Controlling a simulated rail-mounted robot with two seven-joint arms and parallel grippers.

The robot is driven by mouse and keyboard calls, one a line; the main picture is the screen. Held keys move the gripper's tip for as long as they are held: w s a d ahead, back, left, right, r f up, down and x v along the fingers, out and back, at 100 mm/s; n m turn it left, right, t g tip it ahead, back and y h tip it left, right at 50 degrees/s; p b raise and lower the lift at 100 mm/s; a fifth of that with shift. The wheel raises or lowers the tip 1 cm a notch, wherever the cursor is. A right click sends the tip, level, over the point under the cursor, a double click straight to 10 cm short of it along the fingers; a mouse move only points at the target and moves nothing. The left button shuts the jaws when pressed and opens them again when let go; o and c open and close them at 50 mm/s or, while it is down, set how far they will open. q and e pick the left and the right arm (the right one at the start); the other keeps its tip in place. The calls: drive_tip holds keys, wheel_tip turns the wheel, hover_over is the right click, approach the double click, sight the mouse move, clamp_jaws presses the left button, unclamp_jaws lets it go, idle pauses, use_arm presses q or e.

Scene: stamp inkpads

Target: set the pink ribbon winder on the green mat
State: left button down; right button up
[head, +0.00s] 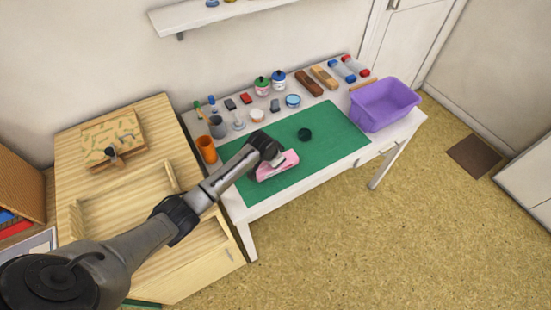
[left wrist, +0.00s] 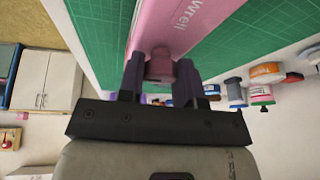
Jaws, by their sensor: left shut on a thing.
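The pink ribbon winder (head: 278,166) is over the front left part of the green mat (head: 330,140). It fills the top middle of the left wrist view as a pink body with lettering (left wrist: 190,22), and the mat (left wrist: 226,45) shows on both sides of it. My left gripper (head: 272,155) is shut on the winder's pink knob (left wrist: 160,65), which sits between its two fingers. I cannot tell whether the winder's underside touches the mat. My right gripper is not in view.
A purple bin (head: 385,104) stands at the table's right end. An orange cup (head: 207,148) is at the left edge. Bottles (head: 278,81), blocks and small pads line the back. The mat's right part is clear.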

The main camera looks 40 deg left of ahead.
use_arm(q)
drive_tip(key=shift+f, duration=0.1)
drive_tip(key=c, duration=0.8)
unclamp_jaws()
drive_tip(key=p+v, duration=0.3)
drive_tip(key=v, duration=0.9)
drive_tip(key=s+d+f, duration=0.3)
drive_tip(key=s+d, duration=0.2)
drive_tip(key=s, duration=0.3)
drive_tip(key=s+d+f, duration=0.3)
drive_tip(key=s+d, duration=0.2)
drive_tip(key=s, duration=0.2)
drive_tip(key=shift+g, duration=0.6)
drive_tip(key=s+d+r, duration=0.1)
drive_tip(key=s, duration=0.5)
drive_tip(key=s+d+r, duration=0.1)
drive_tip(key=s+d, duration=0.1)
drive_tip(key=s, duration=0.3)
drive_tip(key=s+d+r, duration=0.1)
drive_tip(key=s+d, duration=0.1)
drive_tip(key=s, duration=0.4)
drive_tip(key=shift+s+d+r, duration=0.1)
drive_tip(key=shift+s+r, duration=0.2)
drive_tip(key=shift+r, duration=0.05)
